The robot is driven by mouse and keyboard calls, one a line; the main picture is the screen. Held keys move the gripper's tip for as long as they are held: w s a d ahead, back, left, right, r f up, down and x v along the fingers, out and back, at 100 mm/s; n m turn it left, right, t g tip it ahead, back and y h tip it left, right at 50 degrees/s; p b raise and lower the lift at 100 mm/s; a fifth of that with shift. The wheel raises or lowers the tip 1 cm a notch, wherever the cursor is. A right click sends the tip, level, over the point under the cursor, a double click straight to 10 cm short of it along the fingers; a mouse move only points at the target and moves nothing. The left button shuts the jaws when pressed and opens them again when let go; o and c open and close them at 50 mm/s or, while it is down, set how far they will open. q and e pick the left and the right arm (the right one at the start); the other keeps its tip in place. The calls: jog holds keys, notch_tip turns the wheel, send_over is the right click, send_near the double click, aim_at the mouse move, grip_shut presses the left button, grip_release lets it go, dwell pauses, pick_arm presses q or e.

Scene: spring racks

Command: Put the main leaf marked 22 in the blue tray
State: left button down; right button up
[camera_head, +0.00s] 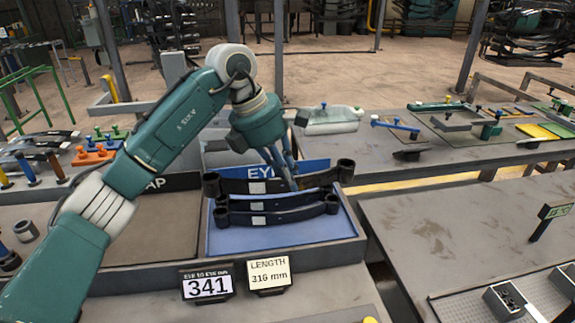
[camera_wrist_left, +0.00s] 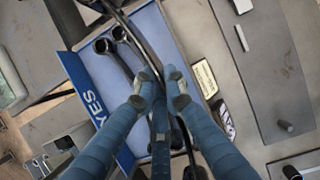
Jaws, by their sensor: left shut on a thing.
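The blue tray (camera_head: 232,242) holds black curved leaves with rolled eyes and small pale labels. The marks are too small to read, so I cannot tell which leaf is 22. My left gripper (camera_head: 291,184) is over the tray, shut on the rearmost black leaf (camera_head: 235,186). That leaf runs between the fingertips in the left wrist view (camera_wrist_left: 163,82). I cannot tell whether it rests on the tray or is slightly raised. Two other leaves, a middle one (camera_head: 240,206) and a front one (camera_head: 240,220), lie in front of it. My right gripper is out of view.
Placards reading 341 (camera_head: 208,284) and LENGTH 316 mm (camera_head: 269,273) stand before the tray. A blue sign (camera_head: 262,171), partly hidden, is at its back. A brown-grey bay (camera_head: 165,235) lies left. A grey table (camera_head: 450,225) at right has a broad bare area.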

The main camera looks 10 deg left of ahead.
pick_arm(q)
jog(key=f+p, duration=0.1)
jog(key=f, duration=0.4)
jog(key=f+p, duration=0.1)
jog(key=f, duration=0.3)
jog(key=shift+w+f, duration=0.2)
jog(key=shift+f, duration=0.15)
jog(key=shift+f+p, duration=0.35)
jog(key=shift+f, duration=0.75)
notch_tip(320, 180, down, 2)
jog(key=shift+p, duration=0.45)
jog(key=shift+f, duration=0.2)
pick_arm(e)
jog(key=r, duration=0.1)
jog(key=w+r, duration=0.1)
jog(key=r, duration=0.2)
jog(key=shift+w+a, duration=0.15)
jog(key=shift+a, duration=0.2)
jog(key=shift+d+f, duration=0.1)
